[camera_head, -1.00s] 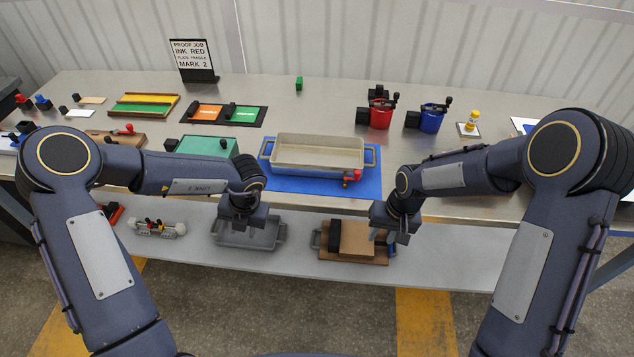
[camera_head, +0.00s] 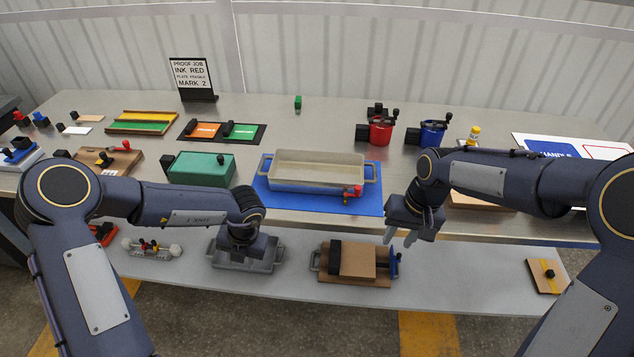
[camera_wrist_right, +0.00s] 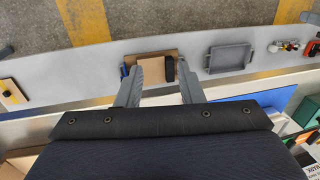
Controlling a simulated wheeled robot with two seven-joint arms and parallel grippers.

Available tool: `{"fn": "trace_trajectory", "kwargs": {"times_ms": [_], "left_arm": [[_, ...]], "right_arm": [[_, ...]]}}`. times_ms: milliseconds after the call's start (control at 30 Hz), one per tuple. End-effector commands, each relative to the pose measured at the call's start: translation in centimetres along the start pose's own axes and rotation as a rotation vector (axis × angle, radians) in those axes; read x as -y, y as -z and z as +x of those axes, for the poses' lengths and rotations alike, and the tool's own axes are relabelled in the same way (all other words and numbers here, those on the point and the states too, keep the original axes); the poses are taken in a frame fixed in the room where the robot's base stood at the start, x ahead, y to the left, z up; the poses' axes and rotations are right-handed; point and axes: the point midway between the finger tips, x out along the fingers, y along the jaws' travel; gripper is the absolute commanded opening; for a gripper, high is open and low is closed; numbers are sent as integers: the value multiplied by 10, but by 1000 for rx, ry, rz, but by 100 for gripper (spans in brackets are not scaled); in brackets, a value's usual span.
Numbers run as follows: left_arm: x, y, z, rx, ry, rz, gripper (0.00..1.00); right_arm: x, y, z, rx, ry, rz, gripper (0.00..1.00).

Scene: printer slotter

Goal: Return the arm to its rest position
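My right gripper (camera_head: 400,238) hangs in front of the table's front edge, to the right of the blue mat, pointing down. Its two fingers are apart with nothing between them; the right wrist view also shows the open fingers (camera_wrist_right: 158,88). My left gripper (camera_head: 240,250) is over the grey tray (camera_head: 272,255) on the lower shelf. Its fingertips are hidden or too dark to tell apart. The right arm (camera_head: 510,180) is bent out to the right, above the table's right part.
A beige tub (camera_head: 318,168) stands on the blue mat (camera_head: 375,202). A cardboard-brown block (camera_head: 358,262) lies on the lower shelf (camera_head: 460,280). Red (camera_head: 380,133) and blue (camera_head: 432,134) pots stand at the back right, near the right arm. A green box (camera_head: 200,170) sits left of the tub.

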Motion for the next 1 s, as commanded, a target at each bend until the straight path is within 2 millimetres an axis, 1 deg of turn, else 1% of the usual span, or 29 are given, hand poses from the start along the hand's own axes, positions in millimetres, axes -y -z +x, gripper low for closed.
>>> {"fn": "trace_trajectory", "kwargs": {"times_ms": [33, 167, 600, 667, 733, 767, 867, 900, 967, 1000], "left_arm": [[0, 0, 0, 0, 0, 0, 34], [0, 0, 0, 0, 0, 0, 34], [0, 0, 0, 0, 0, 0, 34], [-2, -2, -2, 12, -3, 5, 34], [-7, -10, -9, 68, -14, 31, 34], [-12, -16, -14, 110, -24, 52, 34], [-32, -46, -50, 330, -81, 185, 34], [-41, -58, -72, 439, -116, 268, 34], [-50, -72, -111, 606, -179, 420, 34], [-54, -76, -138, 710, -226, 536, 34]], "right_arm": [[0, 0, -5, -1, 1, -1, 34], [0, 0, -12, 0, 1, -1, 34], [0, 0, -12, 1, 0, 0, 34], [0, -1, -13, -1, 1, 0, 34], [-2, -4, -18, -9, 6, 3, 34], [-4, -7, -23, -17, 10, 4, 34], [-12, -22, -42, -50, 30, 14, 34], [-16, -30, -51, -68, 41, 18, 34], [-21, -45, -65, -98, 58, 23, 34], [-25, -56, -74, -119, 70, 28, 34]]}}
